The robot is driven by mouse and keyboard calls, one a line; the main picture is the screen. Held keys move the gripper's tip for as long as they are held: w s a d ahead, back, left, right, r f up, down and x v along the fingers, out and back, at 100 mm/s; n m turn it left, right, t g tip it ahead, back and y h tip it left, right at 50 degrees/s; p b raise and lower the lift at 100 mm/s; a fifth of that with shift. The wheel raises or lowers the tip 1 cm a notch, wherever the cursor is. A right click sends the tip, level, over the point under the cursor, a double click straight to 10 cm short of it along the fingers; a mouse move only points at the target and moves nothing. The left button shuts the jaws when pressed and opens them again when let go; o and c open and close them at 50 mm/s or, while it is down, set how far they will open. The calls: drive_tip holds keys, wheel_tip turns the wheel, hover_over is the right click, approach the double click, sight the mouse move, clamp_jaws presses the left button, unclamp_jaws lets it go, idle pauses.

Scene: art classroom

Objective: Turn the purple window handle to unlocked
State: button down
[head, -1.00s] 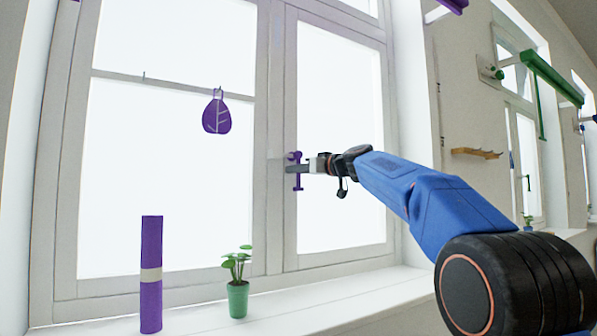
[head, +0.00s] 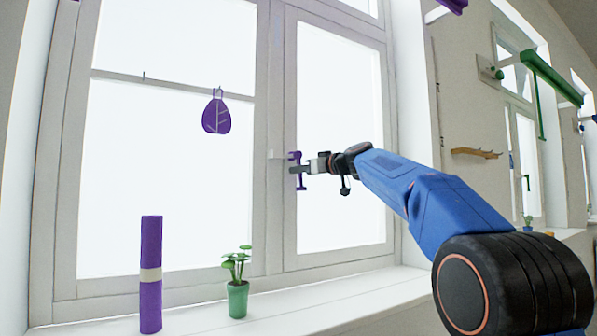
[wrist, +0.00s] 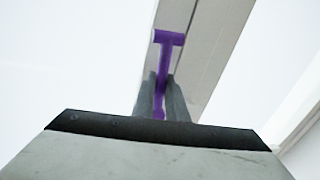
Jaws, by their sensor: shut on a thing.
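The purple window handle (head: 296,157) is on the frame of the right-hand window sash (head: 290,230), left of its pane. In the head view it hangs down close to upright, its lower end slightly to the right. In the wrist view the handle (wrist: 166,58) is T-shaped, with its crossbar at the top and its bar running down between my fingers. My gripper (head: 299,170) is shut on this bar, one finger on each side. In the wrist view my gripper (wrist: 162,98) hides part of the bar's lower end.
On the sill (head: 285,308) stand a purple roll (head: 151,295) with a pale band and a green potted plant (head: 238,298). The space around my gripper looks clear.

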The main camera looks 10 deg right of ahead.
drive_tip(key=shift+w+d+r+n+g, duration=0.15)
drive_tip(key=shift+d+n, duration=0.15)
drive_tip(key=shift+n, duration=0.3)
drive_tip(key=shift+w+d+f+n+g, duration=0.15)
drive_tip(key=shift+d+n, duration=0.1)
drive_tip(key=shift+n, duration=0.35)
drive_tip(key=shift+d+r+n+h, duration=0.2)
drive_tip(key=shift+d+n+h, duration=0.05)
drive_tip(key=shift+n, duration=0.35)
drive_tip(key=shift+d+r+n+h, duration=0.2)
drive_tip(key=shift+n+h, duration=0.05)
drive_tip(key=shift+n, duration=0.35)
drive_tip(key=shift+w+d+r+n+h, duration=0.1)
drive_tip(key=shift+d+r+n+h, duration=0.45)
drive_tip(key=shift+n, duration=1.05)
drive_tip(key=shift+w+d+r+n+h, duration=0.15)
drive_tip(key=shift+r+n+h, duration=0.45)
drive_tip(key=shift+n, duration=1)
drive_tip(key=shift+w+d+r+n+h, duration=0.1)
drive_tip(key=shift+d+r+n+h, duration=0.2)
drive_tip(key=shift+r+n, duration=0.95)
drive_tip(key=shift+f+n, duration=0.35)
drive_tip(key=shift+n, duration=0.1)
drive_tip(key=c, duration=1.8)
unclamp_jaws()
drive_tip(key=shift+o, duration=0.2)
